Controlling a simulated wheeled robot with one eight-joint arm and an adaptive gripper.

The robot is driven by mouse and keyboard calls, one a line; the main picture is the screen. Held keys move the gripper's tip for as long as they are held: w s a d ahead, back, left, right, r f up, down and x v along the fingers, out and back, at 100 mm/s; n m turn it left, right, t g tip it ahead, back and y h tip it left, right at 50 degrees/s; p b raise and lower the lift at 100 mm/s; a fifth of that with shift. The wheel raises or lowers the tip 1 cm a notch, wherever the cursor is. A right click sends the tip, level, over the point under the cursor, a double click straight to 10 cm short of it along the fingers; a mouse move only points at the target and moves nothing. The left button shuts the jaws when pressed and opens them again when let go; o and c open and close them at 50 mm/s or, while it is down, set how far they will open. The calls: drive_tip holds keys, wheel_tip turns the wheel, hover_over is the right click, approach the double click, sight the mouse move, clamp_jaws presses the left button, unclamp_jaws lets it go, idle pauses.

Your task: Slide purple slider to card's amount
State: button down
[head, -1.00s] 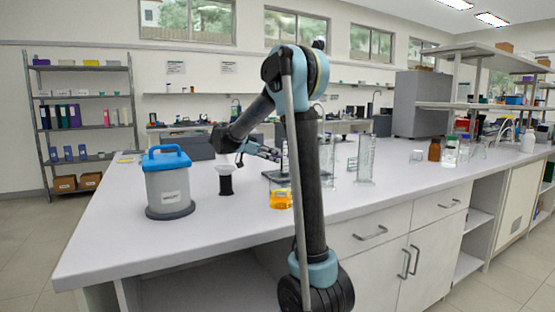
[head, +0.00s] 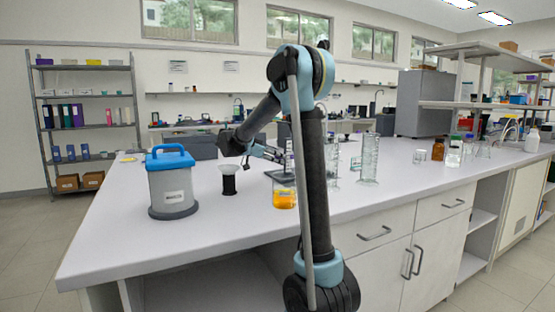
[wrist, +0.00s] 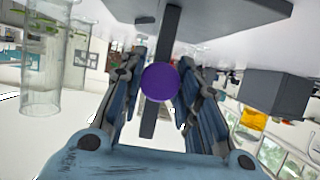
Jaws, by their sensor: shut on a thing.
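The purple slider (wrist: 160,82) shows as a round purple knob in the middle of the wrist view, in front of a dark upright bar (wrist: 172,30). My gripper (wrist: 163,68) has a finger on each side of the knob and is shut on it. In the head view my gripper (head: 268,153) reaches over the bench beside a dark rig base (head: 279,176), and my arm hides part of the rig. The purple knob cannot be made out there. I cannot make out a card with an amount in either view.
A beaker of orange liquid (head: 284,198) stands in front of the rig. A black-and-white funnel piece (head: 229,180) and a blue-lidded container (head: 172,188) stand left on the bench (head: 120,240). Glass cylinders (head: 369,160) stand right. The bench's front left is clear.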

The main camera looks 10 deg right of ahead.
wheel_tip(320, 180, down, 3)
drive_tip(key=shift+r, duration=0.2)
drive_tip(key=c, duration=1.2)
unclamp_jaws()
drive_tip(key=shift+w, duration=0.1)
drive_tip(key=v, duration=1.2)
